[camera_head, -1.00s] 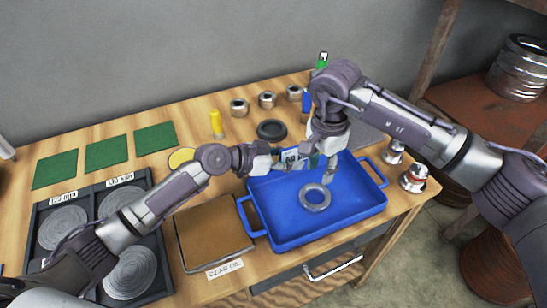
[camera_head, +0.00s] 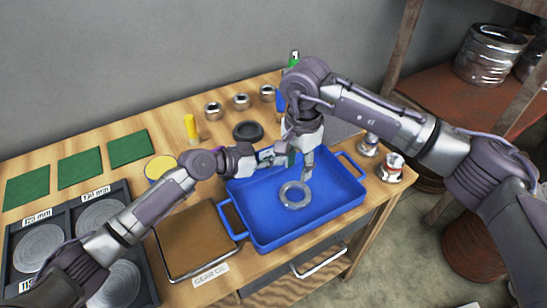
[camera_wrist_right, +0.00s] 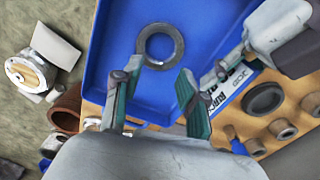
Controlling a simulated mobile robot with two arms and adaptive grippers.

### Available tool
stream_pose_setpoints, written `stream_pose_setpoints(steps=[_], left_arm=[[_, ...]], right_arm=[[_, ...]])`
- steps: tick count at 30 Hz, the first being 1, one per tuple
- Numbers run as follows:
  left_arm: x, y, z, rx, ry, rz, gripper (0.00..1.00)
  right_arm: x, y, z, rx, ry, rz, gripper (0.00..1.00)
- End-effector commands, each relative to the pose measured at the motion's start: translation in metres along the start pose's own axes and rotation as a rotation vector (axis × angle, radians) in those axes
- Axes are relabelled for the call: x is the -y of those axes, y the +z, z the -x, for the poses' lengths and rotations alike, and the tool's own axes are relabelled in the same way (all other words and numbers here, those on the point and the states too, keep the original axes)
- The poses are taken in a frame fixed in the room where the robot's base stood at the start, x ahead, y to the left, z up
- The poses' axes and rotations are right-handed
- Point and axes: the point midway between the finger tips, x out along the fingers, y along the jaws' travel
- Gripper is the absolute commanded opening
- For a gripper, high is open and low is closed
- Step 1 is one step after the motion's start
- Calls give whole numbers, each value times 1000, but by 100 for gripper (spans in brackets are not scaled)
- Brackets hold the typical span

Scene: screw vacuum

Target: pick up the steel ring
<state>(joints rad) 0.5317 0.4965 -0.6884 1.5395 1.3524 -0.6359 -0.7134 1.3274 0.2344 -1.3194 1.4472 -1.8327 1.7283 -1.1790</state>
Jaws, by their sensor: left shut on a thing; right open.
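The steel ring (camera_head: 296,206) lies flat in the blue tray (camera_head: 335,205). In the right wrist view the ring (camera_wrist_right: 178,47) is whole and in plain sight, ahead of my fingers. My right gripper (camera_head: 306,175) points down over the tray, just behind the ring. In the right wrist view its two green-lined fingers (camera_wrist_right: 155,98) are apart, with nothing between them. My left gripper (camera_head: 278,158) is shut at the tray's back edge, close beside my right gripper. What it holds is too small and covered to make out.
A printed label (camera_wrist_right: 228,88) is by the tray's edge. A dark round piece (camera_head: 248,131), several metal nuts (camera_head: 241,101) and a yellow cylinder (camera_head: 191,128) stand behind. A brown-topped pan (camera_head: 195,240) is left of the tray. Metal parts (camera_head: 391,168) stand on the right.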

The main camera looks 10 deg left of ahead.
Motion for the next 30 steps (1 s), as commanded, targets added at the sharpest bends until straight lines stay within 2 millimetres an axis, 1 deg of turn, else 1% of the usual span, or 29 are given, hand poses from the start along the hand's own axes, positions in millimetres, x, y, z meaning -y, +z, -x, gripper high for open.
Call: stream_pose_setpoints(steps=[7, 8, 9, 11, 12, 14, 15, 17, 18, 21, 24, 26, 30], left_arm=[[0, 0, 0, 1, -1, -1, 0], [0, 0, 0, 1, -1, -1, 0], [0, 0, 0, 1, -1, -1, 0], [0, 0, 0, 1, -1, -2, 0], [0, 0, 0, 1, -1, -2, 0], [0, 0, 0, 1, -1, -2, 0], [0, 0, 0, 1, 0, -2, 0], [0, 0, 0, 1, 0, -2, 0], [0, 0, 0, 1, 0, -2, 0], [0, 0, 0, 1, 0, -2, 0], [0, 1, 0, 1, 0, -2, 0], [0, 1, 0, 1, 0, -2, 0], [0, 0, 0, 1, 0, -2, 0]], right_arm=[[0, 0, 0, 0, 0, 0, 42], [0, 0, 0, 0, 0, 0, 43], [0, 1, 0, -2, 0, 0, 50], [1, 5, 2, -15, 3, 1, 60], [2, 10, 3, -36, 7, 0, 67], [5, 22, 7, -83, 13, -4, 77], [6, 31, 9, -124, 18, -10, 83], [6, 42, 12, -191, 23, -25, 93], [6, 48, 13, -234, 25, -36, 100], [4, 58, 14, -326, 23, -65, 100], [2, 60, 11, -380, 20, -86, 100], [1, 58, 4, -393, 21, -93, 100], [-1, 48, -20, -393, 23, -98, 100]])
